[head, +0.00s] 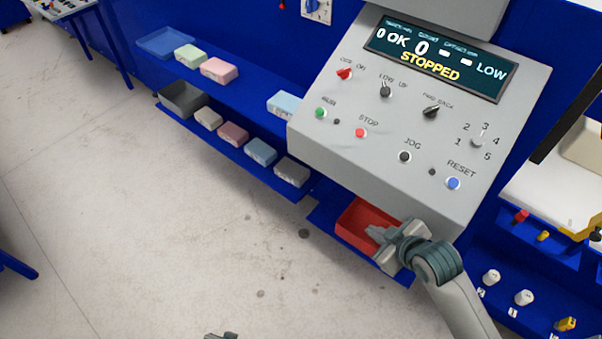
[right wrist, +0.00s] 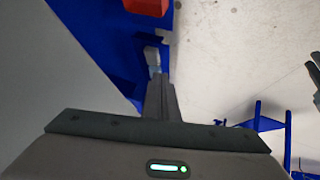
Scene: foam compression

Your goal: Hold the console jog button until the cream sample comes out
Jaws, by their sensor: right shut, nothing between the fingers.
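The grey console (head: 330,130) has a screen (head: 440,64) reading "STOPPED", "OK", "0" and "LOW". Its black jog button (head: 404,157) sits below the label JOG, with nothing touching it. My right gripper (head: 376,233) is shut and empty, below the console's lower edge and over the red tray (head: 352,215). Its closed fingers also show in the right wrist view (right wrist: 158,85). Only a dark tip of my left gripper (head: 221,336) shows at the bottom edge. A cream-beige block (head: 582,140) shows at the right; I cannot tell whether it is the cream sample.
A green RUN button (head: 320,112), a red STOP button (head: 360,132) and a blue RESET button (head: 453,183) are near the jog button. Blue shelves at the left hold coloured foam blocks (head: 220,69) and a dark tray (head: 182,99). The floor at lower left is clear.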

